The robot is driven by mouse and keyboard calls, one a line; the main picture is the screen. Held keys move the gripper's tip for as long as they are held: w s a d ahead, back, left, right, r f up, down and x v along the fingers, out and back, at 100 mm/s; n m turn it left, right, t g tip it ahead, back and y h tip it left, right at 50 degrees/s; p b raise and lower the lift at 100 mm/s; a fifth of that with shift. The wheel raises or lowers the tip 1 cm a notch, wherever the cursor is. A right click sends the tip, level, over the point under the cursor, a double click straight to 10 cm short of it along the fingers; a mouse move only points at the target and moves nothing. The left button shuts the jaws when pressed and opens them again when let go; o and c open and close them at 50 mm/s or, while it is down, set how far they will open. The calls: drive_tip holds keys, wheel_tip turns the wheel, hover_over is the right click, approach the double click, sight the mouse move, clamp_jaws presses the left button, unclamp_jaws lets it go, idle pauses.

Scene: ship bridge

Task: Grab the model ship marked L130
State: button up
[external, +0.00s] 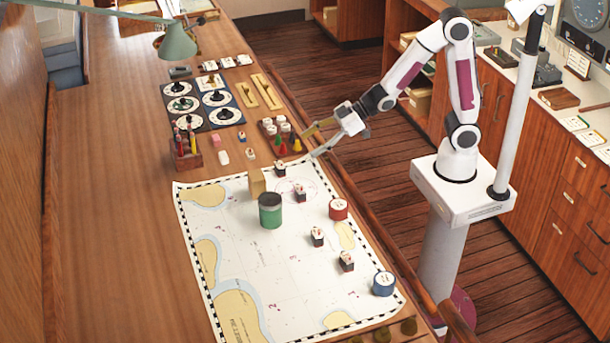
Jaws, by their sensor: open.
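Several small dark model ships with white tops stand on the white chart: one near its top edge (280,169), one just below it (299,193), one right of centre (317,237) and one lower right (346,261). Their markings are too small to read, so I cannot tell which is L130. My gripper (308,144) is open and empty, with its fingers pointing left. In the picture it is up and right of the ship near the chart's top edge, beside a tray of small pieces.
A green cylinder (270,212) and a tan block (257,182) stand on the chart (270,285). A red round box (338,209) and a blue one (383,284) are along its right side. The brown tray (270,128) holds coloured cones and white-topped pieces. Dials and a pencil holder (187,155) are farther left.

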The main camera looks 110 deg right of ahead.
sight(278, 165)
drive_tip(key=w+f, duration=0.1)
drive_tip(key=w+f+t, duration=0.1)
drive_tip(key=shift+w+d+f+y, duration=0.1)
drive_tip(key=shift+d+f+y, duration=0.2)
drive_tip(key=shift+d+y, duration=0.1)
drive_tip(key=shift+w+f+t+y, duration=0.3)
drive_tip(key=shift+w+f+t, duration=0.1)
drive_tip(key=shift+w+f, duration=0.15)
drive_tip(key=shift+x, duration=1.25)
drive_tip(key=shift+f, duration=0.1)
drive_tip(key=shift+d+x, duration=0.15)
drive_tip(key=shift+x, duration=1.15)
drive_tip(key=shift+d+x, duration=0.1)
drive_tip(key=shift+x, duration=1.2)
drive_tip(key=c, duration=1.1)
